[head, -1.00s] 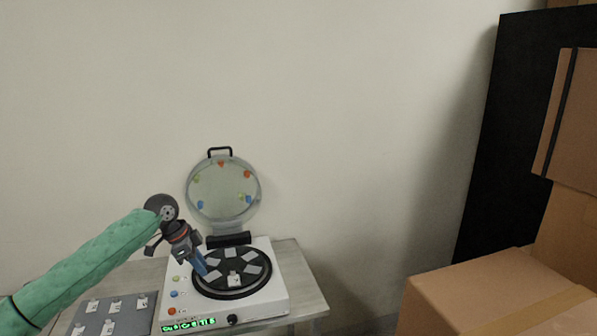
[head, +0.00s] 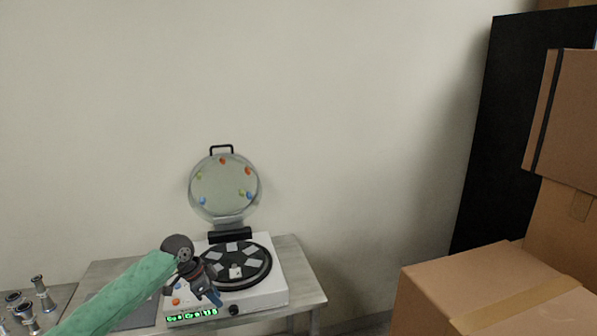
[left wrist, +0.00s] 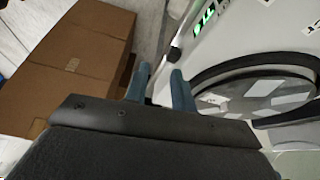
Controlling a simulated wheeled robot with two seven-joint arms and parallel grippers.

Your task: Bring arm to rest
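My left arm, in a green sleeve, comes in from the lower left of the head view. Its gripper (head: 214,297) is over the front part of the white machine (head: 262,296), left of its black knob. In the left wrist view the two blue fingers (left wrist: 160,88) stand a little apart with nothing seen between them. The machine's round black plate (head: 262,266) holds several pale square pieces and also shows in the left wrist view (left wrist: 252,80). The round clear lid (head: 224,188) stands open behind it. My right gripper is in neither view.
The machine stands on a grey table (head: 309,290). A grey plate lies partly behind my arm. Several metal fittings (head: 42,293) stand at the far left. Cardboard boxes (head: 480,285) and a tall black panel (head: 488,130) are at right. The wall behind is bare.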

